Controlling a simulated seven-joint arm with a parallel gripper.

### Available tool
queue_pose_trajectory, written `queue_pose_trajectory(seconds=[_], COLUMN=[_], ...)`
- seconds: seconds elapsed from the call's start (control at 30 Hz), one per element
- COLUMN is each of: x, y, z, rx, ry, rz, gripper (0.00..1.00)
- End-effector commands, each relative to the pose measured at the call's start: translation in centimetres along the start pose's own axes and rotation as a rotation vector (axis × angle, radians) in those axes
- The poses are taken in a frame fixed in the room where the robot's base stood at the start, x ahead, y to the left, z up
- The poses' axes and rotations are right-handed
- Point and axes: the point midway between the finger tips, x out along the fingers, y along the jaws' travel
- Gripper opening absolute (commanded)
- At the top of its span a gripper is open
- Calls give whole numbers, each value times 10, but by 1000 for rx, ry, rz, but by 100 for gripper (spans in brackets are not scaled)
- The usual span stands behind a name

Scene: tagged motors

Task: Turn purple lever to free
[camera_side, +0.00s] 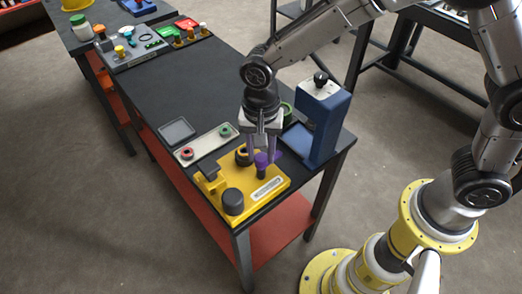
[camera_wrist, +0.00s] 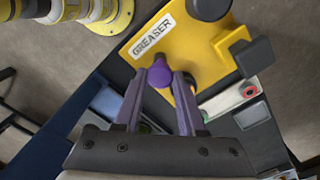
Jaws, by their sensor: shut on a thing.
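The purple lever (camera_side: 261,161) stands on a yellow fixture (camera_side: 218,191) near the front end of the dark table. In the wrist view its rounded purple knob (camera_wrist: 160,74) shows between my fingertips, close to the label reading GREASER (camera_wrist: 152,36). My gripper (camera_side: 263,152) points down over the fixture, and its fingers are closed on the lever. In the wrist view my gripper (camera_wrist: 159,82) has one finger on each side of the knob. The lower part of the lever is hidden by the fingers and the knob.
A blue machine (camera_side: 325,125) rises close to the right of my gripper. A pale panel with red and green buttons (camera_side: 206,145) lies behind the fixture. The table's middle is clear.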

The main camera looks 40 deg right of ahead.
Motion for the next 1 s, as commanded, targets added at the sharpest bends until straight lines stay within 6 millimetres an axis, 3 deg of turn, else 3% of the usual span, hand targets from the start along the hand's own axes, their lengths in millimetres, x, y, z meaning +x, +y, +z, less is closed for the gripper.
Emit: queue_pose_trajectory(seconds=[0.1, 0.13, 0.27, 0.67, 0.87, 1.0], x=[-2, -2, -1, -6, -38, -70], y=[-1, -1, -1, -1, -1, -2], z=[-1, -1, 0, 0, 0, 0], rx=[2, 2, 1, 0, 0, 0], ry=[1, 1, 1, 0, 1, 2], rz=[-4, -4, -3, -3, -7, -8], gripper=[0, 45, 68, 69, 69, 69])
